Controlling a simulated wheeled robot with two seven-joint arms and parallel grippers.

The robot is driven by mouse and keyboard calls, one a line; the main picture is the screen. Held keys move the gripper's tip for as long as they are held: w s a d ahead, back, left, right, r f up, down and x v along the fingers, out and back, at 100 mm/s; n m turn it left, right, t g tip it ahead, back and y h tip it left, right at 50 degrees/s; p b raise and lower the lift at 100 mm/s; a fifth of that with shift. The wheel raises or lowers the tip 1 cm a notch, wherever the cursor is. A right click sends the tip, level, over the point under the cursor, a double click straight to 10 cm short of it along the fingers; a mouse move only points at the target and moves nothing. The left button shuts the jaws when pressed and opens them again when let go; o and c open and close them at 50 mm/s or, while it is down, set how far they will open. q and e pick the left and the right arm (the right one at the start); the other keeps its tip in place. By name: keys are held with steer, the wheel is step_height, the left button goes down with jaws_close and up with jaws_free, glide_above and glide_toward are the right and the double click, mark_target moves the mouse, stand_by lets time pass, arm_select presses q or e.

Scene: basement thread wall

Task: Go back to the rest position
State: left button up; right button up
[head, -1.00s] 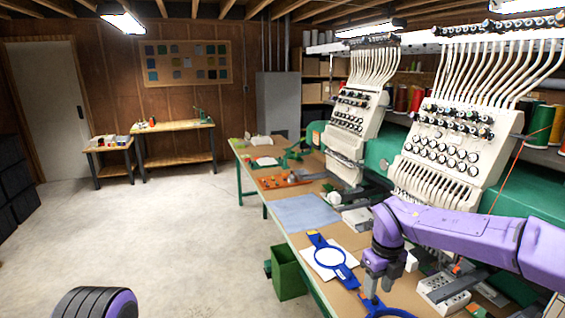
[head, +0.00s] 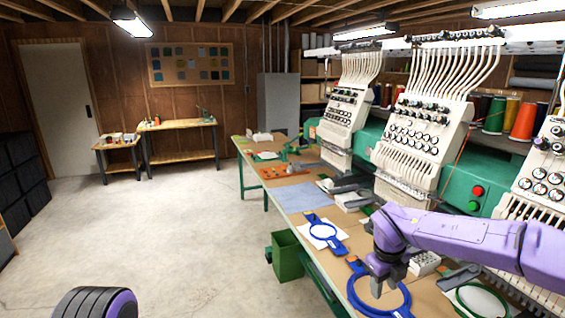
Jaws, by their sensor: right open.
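My right gripper (head: 385,285) hangs pointing down at the end of my purple right arm, above the front edge of the long work table (head: 330,262). It is open, and no object shows between its fingers. Behind and below it in the picture is a large blue embroidery hoop (head: 407,302), partly hidden by the gripper. I cannot tell whether the gripper touches the hoop. My left gripper is not in view; only a rounded black and purple part of mine shows at the bottom left.
A smaller blue hoop (head: 339,249) on white cloth and a blue-grey sheet (head: 296,196) lie on the table. The embroidery machine (head: 422,130) stands along its right side. A green bin (head: 287,257) stands on the floor beside the table. The floor (head: 180,235) is clear.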

steer(key=s+d+f+n+t+h+b, duration=0.1)
steer(key=s+f+n+t+h, duration=0.15)
steer(key=f+n, duration=0.35)
steer(key=s+d+f+n+t+h+b, duration=0.1)
steer(key=s+f+n+b, duration=0.2)
steer(key=f, duration=0.6)
steer(key=s+d+f+n+t+h, duration=0.1)
steer(key=s+f+n+t+h, duration=0.1)
steer(key=s+f+n, duration=0.4)
steer(key=s+d+f+n+g+y+b, duration=0.1)
steer(key=s+f+n+b, duration=0.2)
steer(key=s+f, duration=0.6)
steer(key=s+d+f+n+g+y+b, duration=0.1)
steer(key=s+f+n+b, duration=0.3)
steer(key=s, duration=1.2)
step_height(320, 180, down, 5)
steer(key=n+g+y, duration=0.1)
steer(key=n, duration=0.2)
steer(key=shift+s, duration=0.15)
steer(key=shift+f, duration=0.1)
